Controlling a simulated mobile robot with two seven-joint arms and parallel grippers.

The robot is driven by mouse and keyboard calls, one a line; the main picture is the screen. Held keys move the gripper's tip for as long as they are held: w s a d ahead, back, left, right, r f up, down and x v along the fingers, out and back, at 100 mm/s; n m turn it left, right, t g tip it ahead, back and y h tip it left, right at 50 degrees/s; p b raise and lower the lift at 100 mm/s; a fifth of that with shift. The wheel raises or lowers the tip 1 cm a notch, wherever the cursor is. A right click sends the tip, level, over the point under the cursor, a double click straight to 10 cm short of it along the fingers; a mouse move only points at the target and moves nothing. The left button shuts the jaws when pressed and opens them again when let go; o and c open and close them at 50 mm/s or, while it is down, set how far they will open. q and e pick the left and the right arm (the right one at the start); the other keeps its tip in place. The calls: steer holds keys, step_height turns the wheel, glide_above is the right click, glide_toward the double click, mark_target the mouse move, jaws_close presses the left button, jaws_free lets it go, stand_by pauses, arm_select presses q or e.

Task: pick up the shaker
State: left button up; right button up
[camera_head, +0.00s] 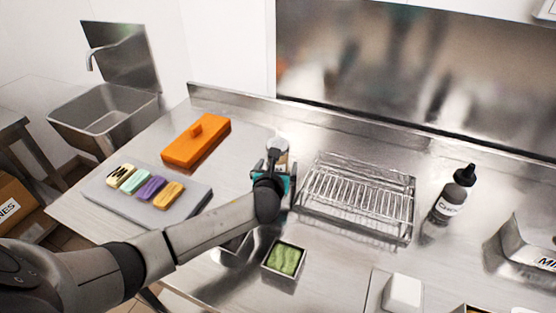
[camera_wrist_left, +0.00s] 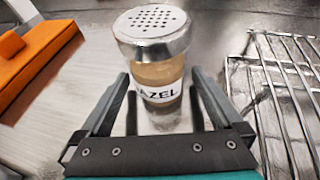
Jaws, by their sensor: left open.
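The shaker (camera_wrist_left: 157,72) stands upright on the steel counter in the left wrist view. It has a domed metal lid with holes, a tan body and a white label reading "AZEL". In the head view the shaker (camera_head: 277,149) is mostly hidden behind my left gripper (camera_head: 272,171). In the left wrist view my left gripper (camera_wrist_left: 160,103) is open, with one finger on each side of the shaker's lower body. I cannot tell whether either finger touches it. My right gripper is not in view.
A wire rack (camera_head: 357,196) stands close to the right of the shaker. An orange lidded box (camera_head: 196,141) lies to the left, behind a grey board (camera_head: 187,208) with several coloured blocks. A small green-filled tray (camera_head: 284,259) is in front. A dark bottle (camera_head: 452,197) stands further right.

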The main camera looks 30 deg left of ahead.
arm_select(q)
steer(key=shift+w+a+f, duration=0.15)
steer(key=shift+w+f, duration=0.05)
steer(key=shift+w, duration=0.25)
steer(key=shift+c, duration=0.2)
steer(key=c, duration=1.3)
steer(key=shift+o, duration=0.2)
steer(key=shift+r, duration=0.2)
step_height(320, 180, up, 20)
steer(key=p, duration=0.5)
steer(key=shift+f+p, duration=0.15)
steer(key=shift+p, duration=0.2)
